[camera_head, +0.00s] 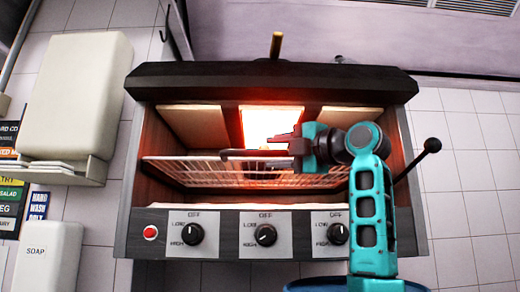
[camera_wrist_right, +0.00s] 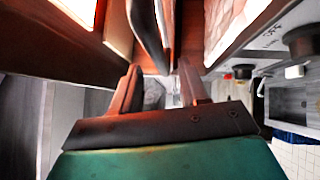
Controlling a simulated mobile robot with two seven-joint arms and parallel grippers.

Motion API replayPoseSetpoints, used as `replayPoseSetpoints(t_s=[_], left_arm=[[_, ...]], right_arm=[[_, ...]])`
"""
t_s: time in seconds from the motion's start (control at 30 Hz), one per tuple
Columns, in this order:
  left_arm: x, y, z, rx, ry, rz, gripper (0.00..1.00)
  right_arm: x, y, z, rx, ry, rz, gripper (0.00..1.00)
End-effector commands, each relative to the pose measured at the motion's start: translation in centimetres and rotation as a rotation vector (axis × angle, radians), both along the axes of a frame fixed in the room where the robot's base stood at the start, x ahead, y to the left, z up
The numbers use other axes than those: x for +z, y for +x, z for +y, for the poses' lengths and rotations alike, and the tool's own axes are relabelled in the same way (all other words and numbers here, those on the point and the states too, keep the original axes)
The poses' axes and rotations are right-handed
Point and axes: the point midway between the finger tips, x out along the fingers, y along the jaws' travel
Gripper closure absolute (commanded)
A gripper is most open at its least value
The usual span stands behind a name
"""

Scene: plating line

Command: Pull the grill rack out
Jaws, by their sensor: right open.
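The grill rack (camera_head: 190,172), a pale wire grid, sits inside the open front of the grill (camera_head: 133,190), below the glowing element. A dark rounded bar (camera_wrist_right: 148,32) lies ahead of the fingers. I cannot tell whether they touch it. My left gripper is out of view.
Three black knobs (camera_head: 265,235) and a red button (camera_head: 150,232) line the front panel. A lever with a black ball (camera_head: 432,145) sticks out at the right. The hot element (camera_head: 272,123) glows behind the rack. A soap dispenser (camera_head: 48,258) hangs at lower left.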

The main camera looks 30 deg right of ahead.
Motion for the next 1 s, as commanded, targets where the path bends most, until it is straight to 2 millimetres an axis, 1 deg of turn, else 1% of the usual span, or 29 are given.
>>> replayPoseSetpoints(t_s=[0.03, 0.1, 0.2, 0.3, 0.43, 0.7, 1.0], left_arm=[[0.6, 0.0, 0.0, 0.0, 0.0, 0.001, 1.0], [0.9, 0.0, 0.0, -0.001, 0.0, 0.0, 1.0], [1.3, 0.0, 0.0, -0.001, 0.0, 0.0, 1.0], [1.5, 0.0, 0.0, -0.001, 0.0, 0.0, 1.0], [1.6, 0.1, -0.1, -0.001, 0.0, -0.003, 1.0], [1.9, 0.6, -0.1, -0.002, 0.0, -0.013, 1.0], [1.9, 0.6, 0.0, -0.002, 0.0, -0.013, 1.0]], right_arm=[[0.4, 1.1, 0.4, 0.004, 0.003, 0.003, 0.56], [0.5, 2.3, 0.7, 0.004, 0.002, 0.003, 0.56], [0.7, 3.6, 0.9, 0.002, 0.001, 0.003, 0.56], [0.7, 4.5, 1.2, 0.001, 0.003, 0.002, 0.56], [0.7, 5.0, 1.3, -0.001, 0.0, 0.0, 0.56], [0.7, 5.1, 1.3, -0.001, 0.0, 0.0, 0.57], [0.7, 5.1, 1.3, -0.001, 0.0, 0.0, 0.86]])
